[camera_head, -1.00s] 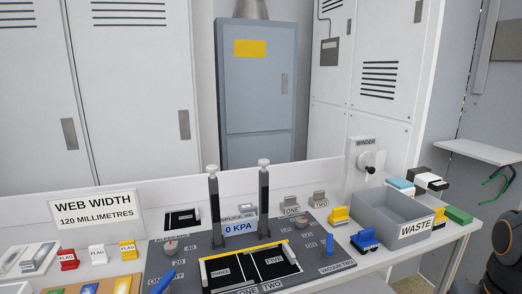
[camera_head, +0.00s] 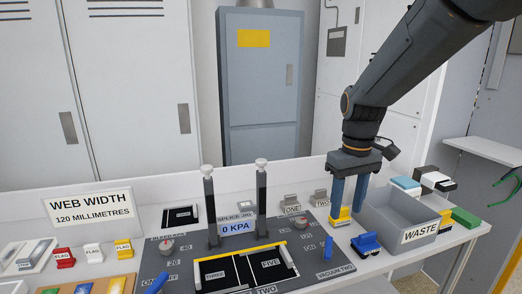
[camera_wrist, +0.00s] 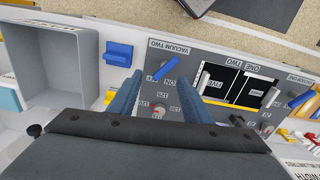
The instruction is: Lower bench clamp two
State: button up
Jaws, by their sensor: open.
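Two dark upright posts with white knobs, a left post (camera_head: 210,208) and a right post (camera_head: 262,200), stand behind the splice jig (camera_head: 268,242); both knobs are at the top. Two small grey clips stand to their right, one labelled ONE (camera_head: 291,203) and one labelled TWO (camera_head: 320,198). I cannot tell for certain which part is bench clamp two. My gripper (camera_head: 346,208) is open and empty, pointing down right of clip TWO, beside a yellow block (camera_head: 340,217). In the wrist view its fingers (camera_wrist: 155,98) straddle the panel near the VACUUM TWO lever (camera_wrist: 163,70).
The grey WASTE bin (camera_head: 395,228) stands close right of my gripper. A blue block (camera_head: 366,244) sits in front of it. A dial (camera_wrist: 158,109) is near the fingers. Flags and trays lie at the left. White lockers stand behind the bench.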

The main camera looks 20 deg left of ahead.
jog(key=w+a+r+n+p, duration=0.1)
jog(key=w+a+r+n, duration=0.15)
jog(key=a+r, duration=0.35)
jog(key=w+a+r+n, duration=0.2)
jog(key=w+a+r, duration=0.15)
jog(key=a, duration=0.45)
notch_tip(320, 180, up, 7)
jog(key=n+p, duration=0.1)
jog(key=n, duration=0.3)
send_over(261, 160)
jog(key=shift+f+p, duration=1.15)
jog(key=shift+f, duration=2.65)
grip_shut()
